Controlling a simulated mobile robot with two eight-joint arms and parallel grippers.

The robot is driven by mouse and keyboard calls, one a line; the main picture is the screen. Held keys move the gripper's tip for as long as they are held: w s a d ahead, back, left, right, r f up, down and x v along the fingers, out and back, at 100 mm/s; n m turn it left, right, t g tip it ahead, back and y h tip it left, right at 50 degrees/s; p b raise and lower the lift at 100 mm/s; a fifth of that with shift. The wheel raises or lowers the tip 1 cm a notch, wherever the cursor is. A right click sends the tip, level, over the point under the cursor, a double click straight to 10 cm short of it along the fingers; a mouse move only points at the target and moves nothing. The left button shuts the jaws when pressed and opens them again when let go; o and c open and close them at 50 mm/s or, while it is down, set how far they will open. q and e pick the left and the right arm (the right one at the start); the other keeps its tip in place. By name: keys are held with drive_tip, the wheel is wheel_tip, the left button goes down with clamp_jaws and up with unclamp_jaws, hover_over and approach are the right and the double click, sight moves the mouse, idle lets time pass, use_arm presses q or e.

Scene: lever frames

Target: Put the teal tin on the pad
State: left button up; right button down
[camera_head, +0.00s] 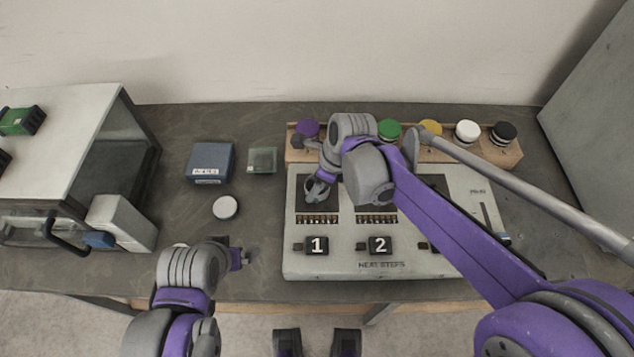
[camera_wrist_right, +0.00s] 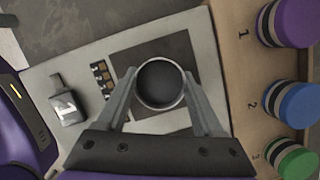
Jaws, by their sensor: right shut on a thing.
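My right gripper (camera_head: 317,190) is shut on a small round tin, which shows between its fingers in the right wrist view (camera_wrist_right: 161,84). The tin has a grey rim and a dark round middle; its teal colour is hard to make out. It is over a dark square pad (camera_wrist_right: 185,50) on the light panel (camera_head: 300,262), above the label 1. I cannot tell whether the tin touches the pad. A second dark square, above the label 2, is partly hidden by my right arm. My left gripper (camera_head: 242,256) is over the table left of the panel, its jaws unclear.
A wooden rack (camera_head: 512,152) with several coloured-lid jars stands behind the panel. Left of it are a blue box (camera_head: 210,162), a small green box (camera_head: 262,160) and a white round disc (camera_head: 225,207). A glass-fronted cabinet (camera_head: 60,150) stands far left.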

unclamp_jaws()
drive_tip(key=p+v, duration=0.1)
drive_tip(key=v, duration=1.1)
